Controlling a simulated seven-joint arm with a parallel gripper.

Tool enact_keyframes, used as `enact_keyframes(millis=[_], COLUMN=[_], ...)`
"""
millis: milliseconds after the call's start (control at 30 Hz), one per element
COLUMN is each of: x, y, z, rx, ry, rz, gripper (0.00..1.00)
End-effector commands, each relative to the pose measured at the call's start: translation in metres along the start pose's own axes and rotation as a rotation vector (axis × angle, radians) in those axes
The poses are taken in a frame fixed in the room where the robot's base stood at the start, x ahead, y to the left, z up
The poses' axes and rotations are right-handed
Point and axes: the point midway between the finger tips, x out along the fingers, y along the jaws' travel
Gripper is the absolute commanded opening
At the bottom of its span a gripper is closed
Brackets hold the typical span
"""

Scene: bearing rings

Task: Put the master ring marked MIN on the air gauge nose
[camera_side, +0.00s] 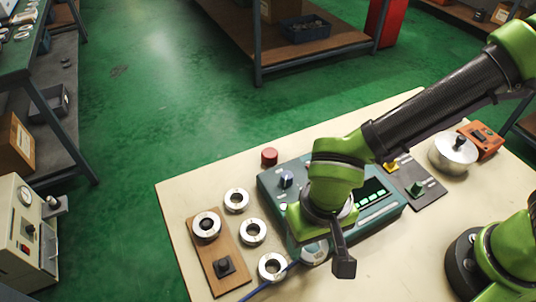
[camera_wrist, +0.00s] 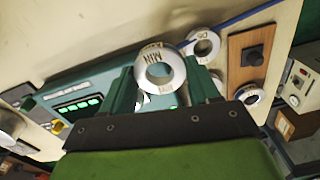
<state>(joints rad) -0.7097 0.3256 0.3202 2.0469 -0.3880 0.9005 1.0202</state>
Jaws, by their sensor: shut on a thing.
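The ring marked MIN (camera_wrist: 160,68) is a silver ring between the fingers of my gripper (camera_wrist: 165,88), its lettered face toward the wrist camera. In the side view my gripper (camera_side: 330,254) is low over the front of the teal gauge box (camera_side: 385,212), and a silver ring (camera_side: 314,252) shows beside its dark finger. A wooden board (camera_side: 212,256) at left carries a black post (camera_side: 224,265) and a ring around a dark centre (camera_side: 206,225). A small bluish post (camera_side: 287,179) stands on the box's left end. I cannot tell which post is the air gauge nose.
Loose silver rings (camera_side: 236,200), (camera_side: 252,231) and (camera_side: 272,266) lie between board and box. A blue hose (camera_side: 268,284) runs along the front. A red button (camera_side: 269,156) stands behind. A lidded metal pot (camera_side: 454,152) is at right. The table's back left is clear.

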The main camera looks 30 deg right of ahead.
Motion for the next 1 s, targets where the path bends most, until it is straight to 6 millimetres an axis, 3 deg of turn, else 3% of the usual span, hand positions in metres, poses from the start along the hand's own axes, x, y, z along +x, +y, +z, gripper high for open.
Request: enact_keyframes(millis=[100,300,467,1000], x=[-0.020,-0.050,-0.053,-0.014], y=[0.016,0.044,0.049,0.050], z=[-0.034,-0.068,-0.065,-0.064], rx=[0.069,0.044,-0.033,-0.050], ry=[0.021,0.018,-0.007,-0.011], rz=[-0.018,-0.007,0.011,0.014], gripper=[0.20,0.20,0.20,0.20])
